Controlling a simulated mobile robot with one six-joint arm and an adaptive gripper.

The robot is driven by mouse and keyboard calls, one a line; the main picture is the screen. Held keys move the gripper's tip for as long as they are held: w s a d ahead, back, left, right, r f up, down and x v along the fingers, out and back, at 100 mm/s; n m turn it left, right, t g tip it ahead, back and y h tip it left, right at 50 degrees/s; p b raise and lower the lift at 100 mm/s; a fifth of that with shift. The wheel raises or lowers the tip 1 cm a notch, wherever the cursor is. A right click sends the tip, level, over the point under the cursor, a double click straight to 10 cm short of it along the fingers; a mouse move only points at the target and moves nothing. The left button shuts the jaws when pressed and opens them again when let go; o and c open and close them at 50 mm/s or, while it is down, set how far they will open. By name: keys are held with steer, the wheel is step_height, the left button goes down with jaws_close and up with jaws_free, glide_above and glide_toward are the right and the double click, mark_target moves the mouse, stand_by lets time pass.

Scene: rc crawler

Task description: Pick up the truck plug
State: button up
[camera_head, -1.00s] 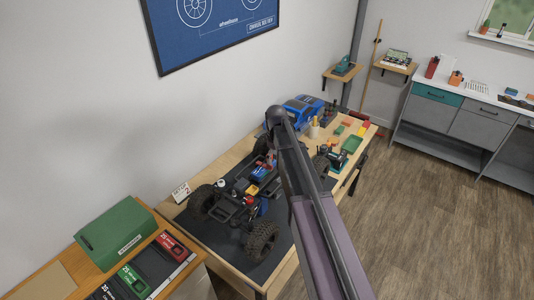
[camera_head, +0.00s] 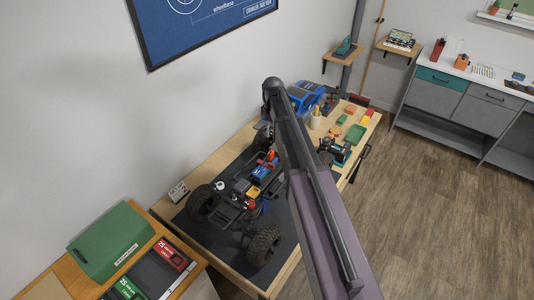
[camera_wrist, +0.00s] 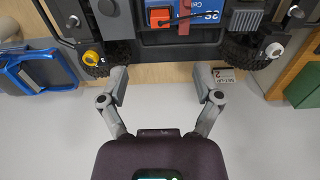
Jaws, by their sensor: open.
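The truck chassis (camera_head: 235,208) stands on a dark mat on the wooden bench, with big black tyres and a blue battery. In the wrist view its frame (camera_wrist: 165,38) fills the top, with an orange-red block (camera_wrist: 160,17) against the blue battery (camera_wrist: 205,12). That block may be the truck plug, but I cannot tell for sure. My gripper (camera_wrist: 161,76) is open, its two fingers spread below the chassis edge in the wrist view, with nothing between them. My arm hides part of the truck in the head view, and the gripper is hidden there.
A small sign (camera_head: 178,192) stands by the wall. A green box (camera_head: 110,242) sits on the near left bench. The floor at right is clear.

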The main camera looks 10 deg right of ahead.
mark_target(271, 152)
steer(key=shift+a, duration=0.1)
step_height(271, 152, down, 8)
steer(key=b, duration=0.8)
steer(key=shift+f, duration=0.25)
steer(key=shift+b, duration=0.35)
steer(key=shift+f, duration=0.15)
steer(key=shift+w+f+b, duration=0.15)
steer(key=shift+f+b, duration=2.35)
steer(key=shift+b, duration=0.1)
steer(key=c, duration=1)
